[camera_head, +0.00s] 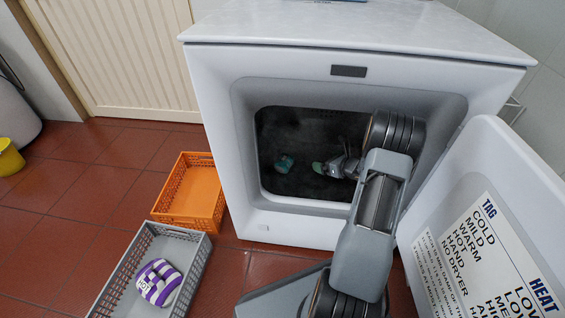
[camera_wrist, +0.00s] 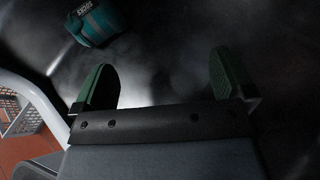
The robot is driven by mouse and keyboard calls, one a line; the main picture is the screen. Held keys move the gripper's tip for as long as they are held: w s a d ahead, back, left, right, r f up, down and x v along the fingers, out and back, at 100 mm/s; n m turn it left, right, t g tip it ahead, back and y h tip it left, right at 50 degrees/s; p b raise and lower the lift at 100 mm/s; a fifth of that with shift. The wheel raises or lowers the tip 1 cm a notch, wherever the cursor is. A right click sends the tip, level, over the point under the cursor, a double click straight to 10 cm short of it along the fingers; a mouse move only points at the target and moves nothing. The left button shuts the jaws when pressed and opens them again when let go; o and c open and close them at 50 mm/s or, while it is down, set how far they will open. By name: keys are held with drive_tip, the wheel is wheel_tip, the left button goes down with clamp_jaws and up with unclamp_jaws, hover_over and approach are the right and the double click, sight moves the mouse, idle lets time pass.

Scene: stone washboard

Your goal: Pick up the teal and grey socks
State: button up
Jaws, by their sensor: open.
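The teal and grey socks (camera_head: 284,163) lie as a small bundle inside the dark drum of the white dryer (camera_head: 290,215), left of its middle in the head view. In the wrist view the socks (camera_wrist: 97,22) are at the upper left, beyond the left fingertip, with a label on them. My gripper (camera_head: 325,168) reaches into the drum from the right. In the wrist view its two green-padded fingers (camera_wrist: 165,80) are wide apart with nothing between them. The socks are apart from the fingers.
The dryer door (camera_head: 480,230) stands open at the right. An orange basket (camera_head: 207,187) and a grey basket (camera_head: 188,233) stand on the red tiles at the left. The grey one holds a purple and white striped bundle (camera_head: 159,283). The drum walls enclose my gripper.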

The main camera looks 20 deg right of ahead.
sight(285, 159)
drive_tip(key=a+n+y, duration=0.1)
drive_tip(key=a+r+n+g+y+p, duration=0.1)
drive_tip(key=a+n+y, duration=0.1)
drive_tip(key=a+r+n+y, duration=0.1)
drive_tip(key=a, duration=0.1)
drive_tip(key=shift+w+a+n+g, duration=0.15)
drive_tip(key=shift+w+n+g, duration=0.15)
drive_tip(key=shift+w, duration=0.05)
drive_tip(key=shift+n+y, duration=0.3)
drive_tip(key=shift+y, duration=0.2)
drive_tip(key=b+x, duration=0.1)
drive_tip(key=x, duration=0.2)
drive_tip(key=b+x, duration=0.1)
drive_tip(key=x, duration=0.3)
drive_tip(key=shift+a+f, duration=0.25)
drive_tip(key=shift+a, duration=0.15)
drive_tip(key=shift+b+x, duration=1.35)
drive_tip(key=shift+x, duration=1.4)
drive_tip(key=shift+w+a, duration=0.2)
drive_tip(key=shift+a, duration=0.2)
drive_tip(key=shift+c, duration=0.3)
drive_tip(key=c, duration=0.7)
